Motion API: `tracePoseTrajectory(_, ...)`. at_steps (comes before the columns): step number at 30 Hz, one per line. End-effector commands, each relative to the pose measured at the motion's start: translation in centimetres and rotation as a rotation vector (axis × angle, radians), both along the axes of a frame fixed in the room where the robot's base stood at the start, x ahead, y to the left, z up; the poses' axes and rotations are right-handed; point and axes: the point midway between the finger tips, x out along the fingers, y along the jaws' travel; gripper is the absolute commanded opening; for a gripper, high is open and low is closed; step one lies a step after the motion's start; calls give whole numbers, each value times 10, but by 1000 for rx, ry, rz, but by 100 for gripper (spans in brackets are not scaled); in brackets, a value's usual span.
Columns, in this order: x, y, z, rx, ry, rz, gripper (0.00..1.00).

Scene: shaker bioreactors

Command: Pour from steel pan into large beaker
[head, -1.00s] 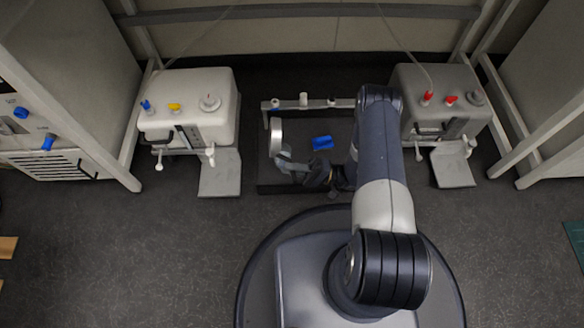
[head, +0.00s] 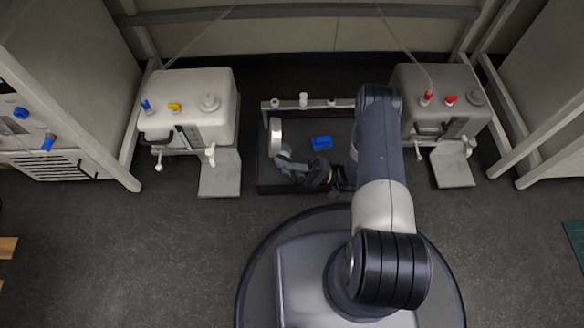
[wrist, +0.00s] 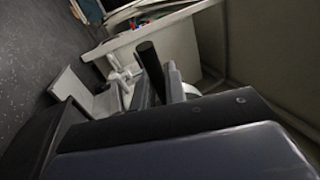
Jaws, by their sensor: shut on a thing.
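The steel pan (head: 276,130) shows in the head view as a narrow, bright silver shape, seen nearly edge-on and tilted, above the left side of a dark bench surface. My gripper (head: 288,160) is just below it in the picture, reaching in from the right. In the wrist view my gripper (wrist: 161,86) is shut on the pan's black handle (wrist: 151,62). A pale rounded edge of the pan (wrist: 191,90) shows behind the fingers. I cannot make out the large beaker clearly in either view. The pan's contents are hidden.
A white machine with blue and yellow caps (head: 188,105) stands left, and a grey one with red caps (head: 440,100) stands right. A blue object (head: 321,142) lies on the dark bench (head: 262,180). A pale rail (head: 345,102) with small knobs runs along the back.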

Motion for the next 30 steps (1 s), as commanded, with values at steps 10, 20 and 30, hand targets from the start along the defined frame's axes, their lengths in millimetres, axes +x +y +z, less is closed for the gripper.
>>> tracePoseTrajectory(10,0,0,0,0,-1,0,0)
tracePoseTrajectory(20,1,4,15,-57,1,1,0)
tracePoseTrajectory(30,1,10,28,-146,6,1,0)
